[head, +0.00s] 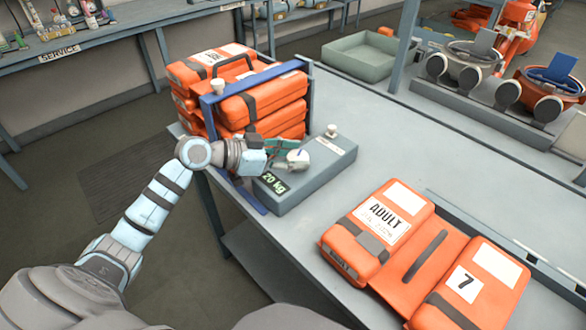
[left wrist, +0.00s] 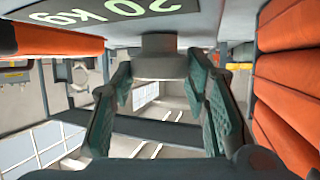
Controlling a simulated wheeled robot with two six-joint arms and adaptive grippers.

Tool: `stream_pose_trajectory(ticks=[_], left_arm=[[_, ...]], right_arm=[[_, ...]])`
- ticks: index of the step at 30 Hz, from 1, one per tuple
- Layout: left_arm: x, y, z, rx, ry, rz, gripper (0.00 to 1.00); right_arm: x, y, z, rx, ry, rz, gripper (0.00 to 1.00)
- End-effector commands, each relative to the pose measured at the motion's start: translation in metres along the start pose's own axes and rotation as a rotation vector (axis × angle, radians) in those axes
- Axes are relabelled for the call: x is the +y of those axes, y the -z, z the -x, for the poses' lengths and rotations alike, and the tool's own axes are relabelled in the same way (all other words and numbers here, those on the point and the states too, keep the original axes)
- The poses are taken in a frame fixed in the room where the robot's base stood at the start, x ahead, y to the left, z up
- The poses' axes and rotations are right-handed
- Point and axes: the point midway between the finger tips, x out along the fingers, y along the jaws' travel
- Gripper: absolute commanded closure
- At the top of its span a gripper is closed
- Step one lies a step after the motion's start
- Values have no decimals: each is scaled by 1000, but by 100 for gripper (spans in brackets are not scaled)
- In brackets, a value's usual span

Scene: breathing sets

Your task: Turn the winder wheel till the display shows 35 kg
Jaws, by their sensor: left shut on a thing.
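The grey winder box (head: 322,172) stands on the bench beside a stack of orange cases. Its display (head: 274,182) reads 20 kg in green; the same figures show upside down in the left wrist view (left wrist: 120,10). The winder wheel (head: 298,158), a pale round knob, is on the box, partly covered by my left gripper (head: 284,149). In the left wrist view the wheel (left wrist: 160,57) sits between the green-padded fingers, and the gripper is shut on it. My right gripper is not in view.
A blue frame (head: 255,79) surrounds the stacked orange cases (head: 262,106) behind the gripper. An open orange case marked ADULT (head: 385,212) lies at the front right. A grey-green tray (head: 368,55) and breathing masks (head: 463,65) are further back. The bench between is clear.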

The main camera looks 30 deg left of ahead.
Motion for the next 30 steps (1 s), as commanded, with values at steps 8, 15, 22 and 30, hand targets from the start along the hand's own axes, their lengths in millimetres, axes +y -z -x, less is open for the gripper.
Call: stream_pose_trajectory(ticks=[8, 15, 22, 30], left_arm=[[0, -1, 0, -5, -26, -5, 86], [0, -1, 0, -6, -26, -3, 86], [0, -1, 0, -4, -24, -4, 38], [-1, -1, 6, -6, -22, -7, 38]], right_arm=[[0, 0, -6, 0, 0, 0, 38], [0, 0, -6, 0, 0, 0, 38], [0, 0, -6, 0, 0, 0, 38], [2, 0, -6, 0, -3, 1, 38]])
